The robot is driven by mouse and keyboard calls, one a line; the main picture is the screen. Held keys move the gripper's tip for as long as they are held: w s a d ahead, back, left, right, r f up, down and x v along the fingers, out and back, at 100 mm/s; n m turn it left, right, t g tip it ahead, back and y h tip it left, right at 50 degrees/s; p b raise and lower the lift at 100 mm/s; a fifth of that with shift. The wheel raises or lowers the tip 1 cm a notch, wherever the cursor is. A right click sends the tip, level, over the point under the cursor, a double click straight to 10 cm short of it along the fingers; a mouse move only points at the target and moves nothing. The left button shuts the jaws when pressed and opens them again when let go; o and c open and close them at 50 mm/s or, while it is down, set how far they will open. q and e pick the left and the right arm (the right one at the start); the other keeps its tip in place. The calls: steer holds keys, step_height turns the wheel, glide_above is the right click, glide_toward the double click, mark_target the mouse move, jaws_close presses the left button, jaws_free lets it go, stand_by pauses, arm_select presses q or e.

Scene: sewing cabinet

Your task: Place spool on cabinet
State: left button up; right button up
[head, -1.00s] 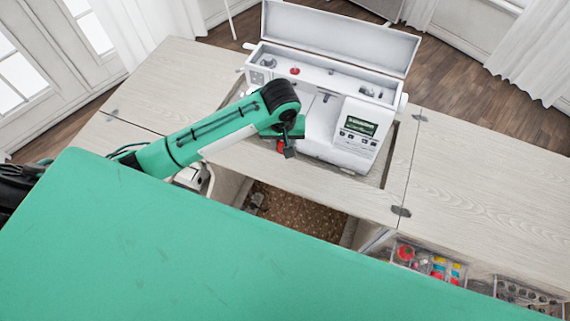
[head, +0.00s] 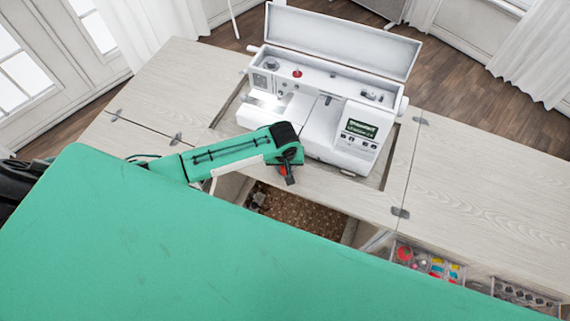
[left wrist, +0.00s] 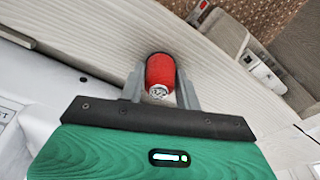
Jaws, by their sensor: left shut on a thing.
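A red spool (left wrist: 160,72) with a pale end sits between the fingers of my left gripper (left wrist: 160,88) in the left wrist view. The gripper is shut on it. In the head view the left gripper (head: 288,174) is over the front edge of the sewing cabinet (head: 480,190), in front of the sewing machine. A little red of the spool (head: 282,170) shows beside the dark fingers. Whether the spool touches the cabinet top cannot be told. My right gripper is not in view.
The white sewing machine (head: 320,125) with its lid up stands in the cabinet's recess. Below the front edge is an open knee space with a brown patterned floor (head: 300,208). Open drawers with red and coloured items (head: 428,262) are at right. The right cabinet top is bare.

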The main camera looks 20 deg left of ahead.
mark_target(284, 170)
arm_select(q)
steer(key=shift+f, duration=0.1)
steer(key=o, duration=0.9)
steer(key=shift+o, duration=0.2)
step_height(284, 170, up, 12)
steer(key=s+b, duration=0.1)
steer(key=shift+s, duration=0.2)
steer(key=shift+d, duration=0.15)
